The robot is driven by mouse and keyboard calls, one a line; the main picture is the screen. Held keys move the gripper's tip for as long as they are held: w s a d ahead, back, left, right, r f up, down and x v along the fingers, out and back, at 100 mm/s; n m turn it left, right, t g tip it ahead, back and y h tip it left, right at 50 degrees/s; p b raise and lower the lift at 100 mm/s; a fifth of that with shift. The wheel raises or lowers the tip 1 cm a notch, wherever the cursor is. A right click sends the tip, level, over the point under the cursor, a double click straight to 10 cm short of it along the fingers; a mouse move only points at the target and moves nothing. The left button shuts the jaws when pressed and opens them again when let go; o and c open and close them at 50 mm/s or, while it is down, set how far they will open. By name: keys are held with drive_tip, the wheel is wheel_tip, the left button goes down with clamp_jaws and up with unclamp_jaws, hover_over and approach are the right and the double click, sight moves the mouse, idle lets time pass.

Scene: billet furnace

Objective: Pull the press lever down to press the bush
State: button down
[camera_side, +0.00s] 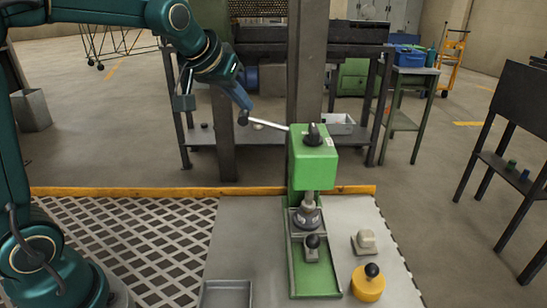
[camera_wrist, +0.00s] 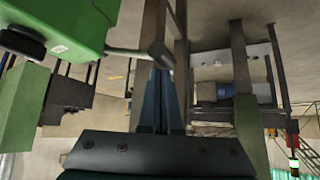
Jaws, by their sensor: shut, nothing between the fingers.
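The green press (camera_side: 314,168) stands on a light plate, and its head also shows at the upper left of the wrist view (camera_wrist: 62,20). Its lever (camera_side: 268,125) sticks out to the left from the head, nearly level and slightly raised at its dark knob end. In the wrist view the lever knob (camera_wrist: 160,54) is right at the fingertips. My gripper (camera_side: 244,112) is shut and empty at the knob; its blue fingers (camera_wrist: 161,76) lie together. I cannot tell whether they touch the knob. The ram (camera_side: 308,200) stands over a grey round piece (camera_side: 307,219); the bush is not clearly distinguishable.
A black-knobbed block (camera_side: 312,246) sits on the press base. A grey block (camera_side: 365,242) and a yellow black-knobbed piece (camera_side: 368,284) lie to its right. A grey tray (camera_side: 227,294) is at the front left. A dark post (camera_side: 305,70) rises behind the press.

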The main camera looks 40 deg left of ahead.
drive_tip(key=shift+s+a+f, duration=0.1)
drive_tip(key=shift+s+f, duration=0.05)
drive_tip(key=shift+f, duration=0.4)
drive_tip(key=shift+s+a+f, duration=0.1)
drive_tip(key=shift+f, duration=0.45)
idle(0.7)
drive_tip(key=shift+s+a+f, duration=0.1)
drive_tip(key=shift+f, duration=1.4)
idle(1.7)
drive_tip(key=shift+r, duration=0.1)
drive_tip(key=shift+r, duration=4.85)
drive_tip(key=shift+r, duration=2.45)
